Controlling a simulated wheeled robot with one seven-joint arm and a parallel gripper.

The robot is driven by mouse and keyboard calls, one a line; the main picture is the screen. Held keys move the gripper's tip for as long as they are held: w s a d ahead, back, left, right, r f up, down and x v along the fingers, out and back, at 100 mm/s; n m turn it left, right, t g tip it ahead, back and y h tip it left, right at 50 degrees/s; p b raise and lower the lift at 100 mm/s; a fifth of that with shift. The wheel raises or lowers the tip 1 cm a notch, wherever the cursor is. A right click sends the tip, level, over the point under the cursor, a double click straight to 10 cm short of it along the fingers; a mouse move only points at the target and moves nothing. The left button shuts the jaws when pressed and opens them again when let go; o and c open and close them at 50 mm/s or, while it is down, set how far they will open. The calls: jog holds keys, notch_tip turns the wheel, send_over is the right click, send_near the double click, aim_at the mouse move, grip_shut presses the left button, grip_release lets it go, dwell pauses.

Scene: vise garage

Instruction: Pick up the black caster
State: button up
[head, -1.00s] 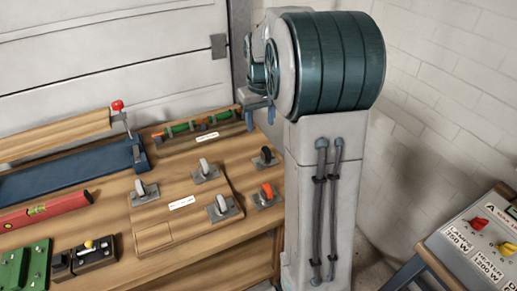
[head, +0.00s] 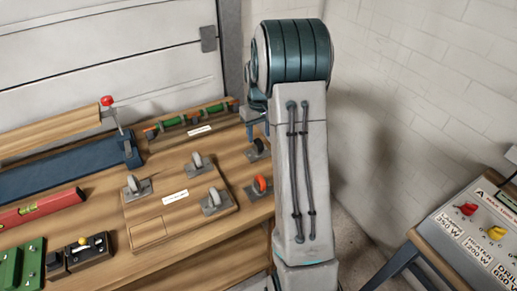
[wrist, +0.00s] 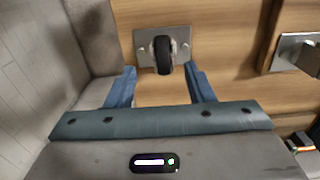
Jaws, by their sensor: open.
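The black caster (head: 257,148) stands on the wooden bench in the head view, close to my arm, which hides part of its right side. In the wrist view the black caster (wrist: 162,54) has a black wheel on a grey metal plate and lies just beyond the fingertips, roughly centred between them. My gripper (wrist: 161,76) is open and empty, with one blue finger on each side of the wheel's line. Its blue fingers also show in the head view, just above the caster. I cannot tell the exact height gap.
An orange caster (head: 260,185) stands in front of the black one. Grey-wheeled casters sit on a wooden board (head: 160,212) to the left.

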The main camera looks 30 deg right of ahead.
aim_at(258, 139)
jog(key=f, duration=0.4)
jog(key=shift+s+a+f, duration=0.15)
jog(key=shift+a+f, duration=0.05)
jog(key=shift+f, duration=0.1)
grip_shut()
jog(key=shift+r, duration=0.1)
